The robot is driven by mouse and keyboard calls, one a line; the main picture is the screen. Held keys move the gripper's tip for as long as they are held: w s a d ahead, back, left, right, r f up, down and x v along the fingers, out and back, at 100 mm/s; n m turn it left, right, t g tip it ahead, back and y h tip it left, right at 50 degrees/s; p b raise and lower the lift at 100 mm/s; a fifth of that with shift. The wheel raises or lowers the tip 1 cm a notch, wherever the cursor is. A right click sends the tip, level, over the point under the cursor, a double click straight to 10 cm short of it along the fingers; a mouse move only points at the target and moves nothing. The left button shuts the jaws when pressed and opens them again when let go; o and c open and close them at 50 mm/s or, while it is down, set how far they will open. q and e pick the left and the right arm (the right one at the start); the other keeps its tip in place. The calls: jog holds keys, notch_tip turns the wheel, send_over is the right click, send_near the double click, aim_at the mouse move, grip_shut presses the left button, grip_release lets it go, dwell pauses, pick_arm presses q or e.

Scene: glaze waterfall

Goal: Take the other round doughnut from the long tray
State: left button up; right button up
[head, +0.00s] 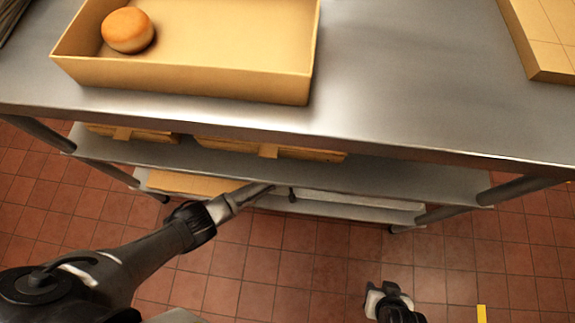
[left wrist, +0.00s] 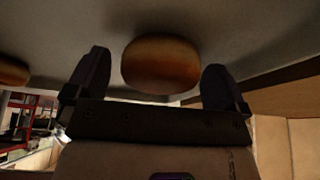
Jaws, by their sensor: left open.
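In the left wrist view a round brown doughnut (left wrist: 160,65) is between the two fingers of my left gripper (left wrist: 156,60). A second round doughnut (left wrist: 12,70) is cut off at the left edge of that view. In the head view my left arm reaches from the left toward the lower shelves, and its fingers cannot be made out. One golden round doughnut (head: 128,30) sits in the left part of a shallow tan tray (head: 200,82).
The steel table (head: 420,70) is bare right of the tan tray. Another tan box (head: 550,65) stands at the top right. Below the tabletop are shelves (head: 400,180) holding tan trays (head: 270,150). A tan wall (left wrist: 290,140) is at the right in the left wrist view.

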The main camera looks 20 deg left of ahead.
pick_arm(q)
jog(key=shift+c, duration=0.8)
jog(key=shift+w, duration=0.1)
jog(key=c, duration=0.8)
jog(key=shift+r, duration=0.15)
